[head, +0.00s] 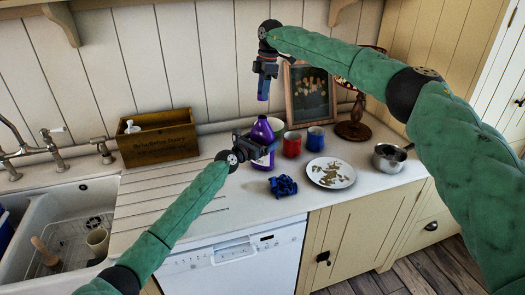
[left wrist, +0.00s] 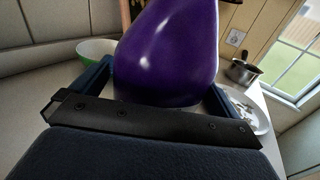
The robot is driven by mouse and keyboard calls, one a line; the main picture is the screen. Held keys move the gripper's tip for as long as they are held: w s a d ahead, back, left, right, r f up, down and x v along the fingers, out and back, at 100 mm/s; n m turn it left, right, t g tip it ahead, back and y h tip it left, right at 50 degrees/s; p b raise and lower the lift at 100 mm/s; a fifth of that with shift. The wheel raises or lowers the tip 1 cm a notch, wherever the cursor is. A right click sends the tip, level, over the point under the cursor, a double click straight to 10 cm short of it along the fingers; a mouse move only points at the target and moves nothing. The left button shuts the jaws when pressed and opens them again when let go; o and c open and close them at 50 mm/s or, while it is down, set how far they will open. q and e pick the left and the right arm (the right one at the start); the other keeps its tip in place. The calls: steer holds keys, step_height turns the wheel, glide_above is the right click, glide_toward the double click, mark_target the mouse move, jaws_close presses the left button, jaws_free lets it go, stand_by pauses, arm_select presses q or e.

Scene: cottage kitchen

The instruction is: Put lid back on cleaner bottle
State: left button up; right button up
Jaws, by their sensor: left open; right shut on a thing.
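In the left wrist view the bottle (left wrist: 168,50) fills the space between the two dark blue fingers (left wrist: 155,88). My right gripper (head: 264,80) points down above the bottle, with a clear gap between them. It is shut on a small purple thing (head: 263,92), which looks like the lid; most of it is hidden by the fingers.
A red mug (head: 292,144), a blue mug (head: 315,139), a patterned plate (head: 343,171) and a metal pot (head: 389,157) stand right of the bottle. A blue object (head: 283,186) lies in front. A picture frame (head: 311,95) leans behind. A wooden box (head: 158,145) stands left, beyond clear counter.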

arm_select(q)
steer(key=shift+s+r, duration=0.3)
steer(key=shift+r, duration=0.05)
arm_select(e)
steer(key=shift+s+r, duration=0.35)
arm_select(q)
steer(key=shift+w+f, duration=0.2)
steer(key=c, duration=0.7)
arm_select(e)
steer(key=shift+w+f, duration=0.2)
arm_select(q)
steer(key=c, duration=0.5)
steer(key=shift+o, duration=0.2)
steer(key=shift+s, duration=0.1)
arm_select(e)
steer(key=shift+f, duration=2.3)
steer(key=shift+f, duration=0.15)
steer(key=shift+f, duration=0.8)
steer(key=shift+f, duration=0.6)
